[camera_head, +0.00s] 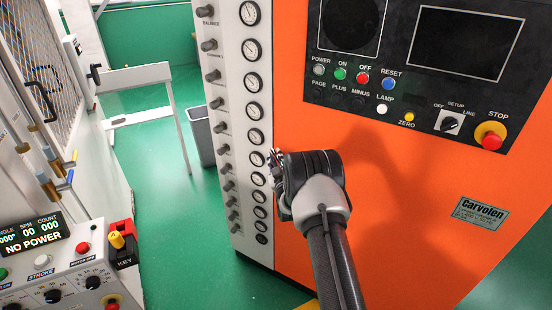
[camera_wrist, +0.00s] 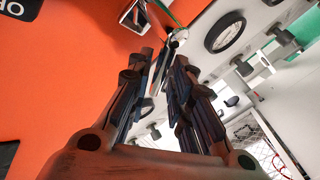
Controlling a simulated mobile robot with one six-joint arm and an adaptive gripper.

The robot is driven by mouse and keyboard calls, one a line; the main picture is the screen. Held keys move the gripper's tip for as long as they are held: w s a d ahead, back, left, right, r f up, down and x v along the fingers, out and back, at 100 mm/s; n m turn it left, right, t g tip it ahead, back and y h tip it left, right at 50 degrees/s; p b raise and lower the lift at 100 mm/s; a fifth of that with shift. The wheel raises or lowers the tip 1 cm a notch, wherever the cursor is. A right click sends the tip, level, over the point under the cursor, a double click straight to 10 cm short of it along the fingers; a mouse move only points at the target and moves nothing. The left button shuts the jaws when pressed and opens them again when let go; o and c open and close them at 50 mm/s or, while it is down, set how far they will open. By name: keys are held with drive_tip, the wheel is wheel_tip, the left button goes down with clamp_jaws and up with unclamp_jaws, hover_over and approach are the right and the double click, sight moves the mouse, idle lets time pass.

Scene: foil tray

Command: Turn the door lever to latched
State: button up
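A small silver metal piece, probably the door lever (camera_wrist: 177,38), shows in the wrist view just beyond my fingertips, at the seam between the orange panel and the pale gauge strip. Part of it runs down between the fingers, and its full shape is hidden. My gripper (camera_wrist: 165,64) has its two dark fingers apart on either side of it; I see no clear contact. In the head view my gripper (camera_head: 277,158) is at the edge between gauge strip and orange panel, and my arm hides most of the lever. I cannot read the lever's position.
The orange cabinet (camera_head: 400,230) fills the right, with a black button panel (camera_head: 420,95) and red stop button (camera_head: 491,138). The gauge strip (camera_head: 235,120) has several knobs standing out near my gripper. A grey bin (camera_head: 203,138) and a control box (camera_head: 60,270) stand left. Green floor lies between.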

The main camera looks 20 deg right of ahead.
drive_tip(key=shift+x, duration=0.95)
drive_tip(key=shift+c, duration=0.6)
clamp_jaws()
